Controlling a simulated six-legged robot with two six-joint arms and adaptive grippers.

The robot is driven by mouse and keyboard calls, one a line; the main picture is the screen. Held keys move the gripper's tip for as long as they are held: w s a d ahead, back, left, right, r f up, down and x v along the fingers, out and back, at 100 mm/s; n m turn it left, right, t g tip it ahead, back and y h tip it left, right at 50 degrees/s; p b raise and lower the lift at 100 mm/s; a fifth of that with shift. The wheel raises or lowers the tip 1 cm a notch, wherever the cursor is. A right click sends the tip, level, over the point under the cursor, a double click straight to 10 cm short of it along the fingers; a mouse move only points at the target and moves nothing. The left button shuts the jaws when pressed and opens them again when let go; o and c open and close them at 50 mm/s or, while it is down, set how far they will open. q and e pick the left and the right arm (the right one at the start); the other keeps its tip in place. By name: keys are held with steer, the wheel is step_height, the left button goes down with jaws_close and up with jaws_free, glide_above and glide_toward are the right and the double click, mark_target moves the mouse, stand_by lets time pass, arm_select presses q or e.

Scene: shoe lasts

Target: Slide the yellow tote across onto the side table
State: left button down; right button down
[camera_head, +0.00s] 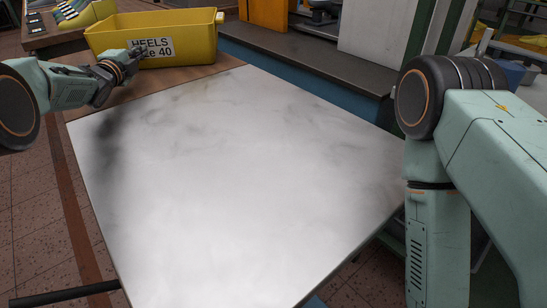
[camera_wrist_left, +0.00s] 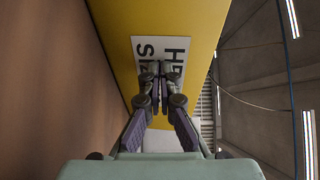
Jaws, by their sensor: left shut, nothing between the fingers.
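The yellow tote (camera_head: 195,44) stands upright on a brown wooden surface (camera_head: 100,102) at the back left, beyond the white table. Its front wall carries a white label reading HEELS. My left gripper (camera_head: 135,57) is shut and empty, with its fingertips at the left part of that label. In the left wrist view the shut fingers (camera_wrist_left: 160,72) point at the label on the tote's wall (camera_wrist_left: 198,22); I cannot tell whether they touch it. My right arm comes in at the right, but its gripper is outside the picture.
The white tabletop (camera_head: 240,180) in front is bare, with dark smudges. A dark bench top (camera_head: 310,58) lies behind it at the right of the tote. Another wooden table with small items (camera_head: 72,10) is at the far left. Tiled floor shows at the left.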

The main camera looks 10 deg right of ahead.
arm_select(q)
steer(key=shift+w+a+r, duration=0.1)
steer(key=shift+r, duration=0.05)
steer(key=shift+s+r, duration=0.2)
steer(key=shift+r, duration=0.1)
steer(key=shift+w+a+f, duration=0.15)
steer(key=shift+w+f, duration=0.1)
steer(key=shift+w, duration=0.05)
steer(key=shift+s+r, duration=0.1)
steer(key=shift+r, duration=0.05)
stand_by(0.3)
stand_by(0.8)
